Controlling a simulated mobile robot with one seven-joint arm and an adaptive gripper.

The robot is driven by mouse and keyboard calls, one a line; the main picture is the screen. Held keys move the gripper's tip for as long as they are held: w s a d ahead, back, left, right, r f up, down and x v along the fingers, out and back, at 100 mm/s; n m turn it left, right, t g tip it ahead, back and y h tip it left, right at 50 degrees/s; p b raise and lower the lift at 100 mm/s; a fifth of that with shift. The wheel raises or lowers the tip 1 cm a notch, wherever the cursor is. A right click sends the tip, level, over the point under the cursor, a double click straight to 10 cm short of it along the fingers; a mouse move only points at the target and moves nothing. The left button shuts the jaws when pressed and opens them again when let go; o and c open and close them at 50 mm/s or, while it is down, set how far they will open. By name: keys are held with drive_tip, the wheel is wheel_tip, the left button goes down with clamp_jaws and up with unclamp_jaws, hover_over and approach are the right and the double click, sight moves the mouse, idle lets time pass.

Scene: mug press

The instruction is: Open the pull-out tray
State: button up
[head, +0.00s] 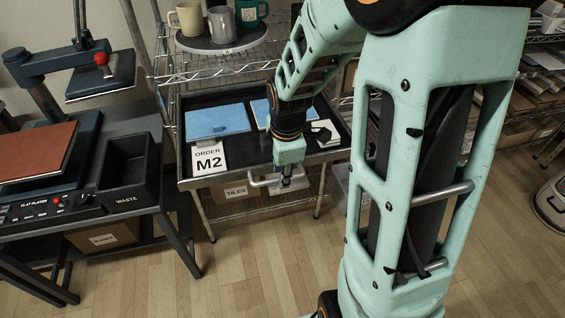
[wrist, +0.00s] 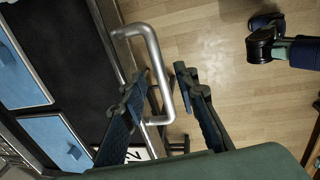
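The pull-out tray (head: 240,168) is a dark, metal-edged tray low in the wire rack, and much of its inside shows from above. It also shows in the wrist view (wrist: 85,60). Its silver U-shaped handle (wrist: 153,48) sticks out from the front edge; in the head view the handle (head: 258,183) is partly hidden by my gripper. My gripper (head: 287,183) is at the handle, pointing down. In the wrist view its two fingers (wrist: 161,76) are apart, with the handle bar between them. A gap shows between the bar and the right finger.
The tray holds blue tiles (head: 217,120) and a white "ORDER M2" card (head: 209,158). Mugs (head: 221,25) stand on a round plate above. A heat press (head: 40,150) and black waste bin (head: 128,172) stand left. Wooden floor (head: 260,265) in front is clear.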

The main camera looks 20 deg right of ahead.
wheel_tip(320, 180, up, 12)
drive_tip(key=s, duration=0.2)
drive_tip(key=shift+f, duration=0.25)
